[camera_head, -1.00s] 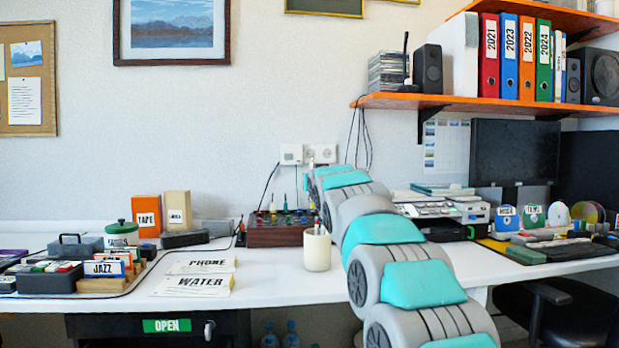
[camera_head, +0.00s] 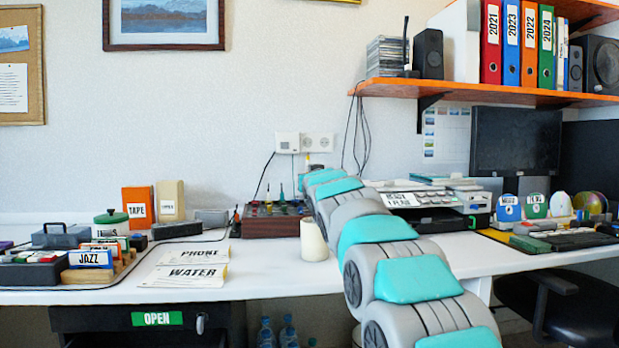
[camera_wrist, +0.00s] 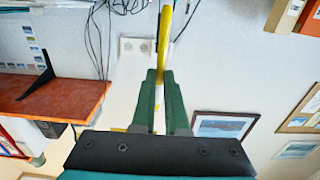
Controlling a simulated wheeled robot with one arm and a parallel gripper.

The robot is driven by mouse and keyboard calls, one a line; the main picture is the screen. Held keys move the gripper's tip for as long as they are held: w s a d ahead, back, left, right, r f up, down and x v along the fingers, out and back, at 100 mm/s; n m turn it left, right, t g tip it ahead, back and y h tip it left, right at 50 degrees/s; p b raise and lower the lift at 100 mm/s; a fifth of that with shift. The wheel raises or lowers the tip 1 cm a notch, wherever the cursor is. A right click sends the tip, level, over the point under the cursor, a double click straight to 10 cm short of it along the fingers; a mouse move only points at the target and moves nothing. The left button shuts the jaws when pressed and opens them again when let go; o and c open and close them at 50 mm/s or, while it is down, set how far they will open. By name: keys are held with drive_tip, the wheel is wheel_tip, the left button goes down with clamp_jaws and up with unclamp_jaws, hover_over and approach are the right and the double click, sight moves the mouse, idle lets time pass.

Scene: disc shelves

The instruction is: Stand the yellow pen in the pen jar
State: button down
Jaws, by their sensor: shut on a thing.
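The yellow pen (camera_wrist: 166,40) is between the two dark green fingers of my gripper (camera_wrist: 162,85) in the wrist view. The fingers are shut on it, and its long yellow end points away from the palm. In the head view a small yellow bit (camera_head: 307,159) shows above the far end of my arm; the gripper itself is hidden there. The pen is apart from the jar, near the wall sockets in the picture.
A dark red box with knobs (camera_head: 270,222) stands behind the jar. Paper sheets marked PHONE and WATER (camera_head: 193,272) lie left of it. A printer (camera_head: 425,205) is to the right, under an orange shelf (camera_head: 480,93). Bare desk (camera_head: 265,280) shows left of the jar.

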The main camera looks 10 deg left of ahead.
wheel_tip(320, 180, down, 7)
drive_tip(key=b, duration=0.5)
drive_tip(key=shift+f+b, duration=0.15)
drive_tip(key=shift+b, duration=0.2)
drive_tip(key=c, duration=0.9)
unclamp_jaws()
drive_tip(key=shift+o, duration=0.2)
drive_tip(key=shift+s, duration=0.1)
drive_tip(key=v, duration=0.7)
drive_tip(key=shift+s, duration=0.3)
drive_tip(key=shift+d, duration=0.15)
